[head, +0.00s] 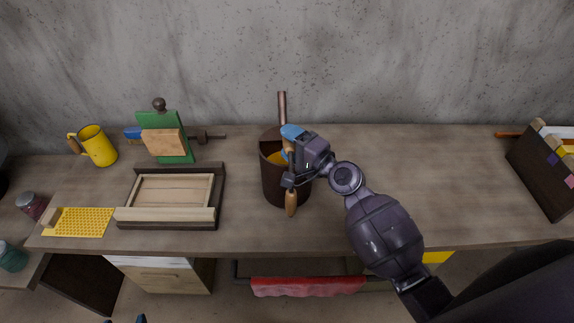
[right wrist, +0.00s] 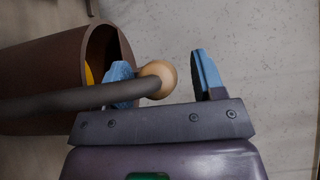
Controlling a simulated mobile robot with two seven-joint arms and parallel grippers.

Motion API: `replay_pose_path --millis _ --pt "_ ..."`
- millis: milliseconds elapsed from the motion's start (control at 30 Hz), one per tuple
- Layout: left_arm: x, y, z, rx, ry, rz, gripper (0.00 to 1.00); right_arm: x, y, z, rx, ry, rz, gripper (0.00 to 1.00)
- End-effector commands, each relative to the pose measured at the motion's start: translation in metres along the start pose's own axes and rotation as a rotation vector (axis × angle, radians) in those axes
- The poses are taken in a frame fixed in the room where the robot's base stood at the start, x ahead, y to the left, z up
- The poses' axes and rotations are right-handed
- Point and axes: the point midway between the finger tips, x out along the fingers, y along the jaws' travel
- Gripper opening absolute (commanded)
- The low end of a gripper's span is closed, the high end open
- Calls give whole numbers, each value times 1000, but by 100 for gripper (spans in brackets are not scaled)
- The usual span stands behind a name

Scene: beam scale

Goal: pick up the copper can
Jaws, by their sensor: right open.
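The copper can (head: 272,185) is a dark brown, open-topped cylinder standing upright on the worktop, with something yellow inside. A copper-coloured tube (head: 282,105) rises behind it, and a light wooden handle piece (head: 291,200) shows on its right side. My right gripper (head: 289,155) is at the can's right side, open, with its blue-padded fingers apart. In the right wrist view the can (right wrist: 40,75) lies to the left. A round wooden end (right wrist: 158,78) and a dark curved bar (right wrist: 60,101) are at the open fingers (right wrist: 164,78). Firm contact cannot be told. Two small dark tips of my left gripper (head: 125,320) barely show.
Left of the can are a wooden tray (head: 170,225), a green board (head: 172,122), a yellow mug (head: 100,148) and a yellow mat (head: 85,222). A dark file box (head: 540,180) stands far right. The worktop between can and box is mostly clear apart from my arm.

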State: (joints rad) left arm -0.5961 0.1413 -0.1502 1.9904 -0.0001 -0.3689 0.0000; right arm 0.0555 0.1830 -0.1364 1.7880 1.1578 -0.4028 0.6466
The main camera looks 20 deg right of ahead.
Motion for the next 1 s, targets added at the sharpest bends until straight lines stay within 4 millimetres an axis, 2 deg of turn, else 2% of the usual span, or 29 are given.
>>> replay_pose_path --millis 133,533,1000 --pt "0 0 0 0 0 0 64 0 0 0 0 0 0 63" --pt "-2 -1 3 0 -5 -1 64 0 0 0 0 0 0 1" --pt "-3 -1 5 0 -11 -2 64 0 -2 0 -2 1 -5 0"
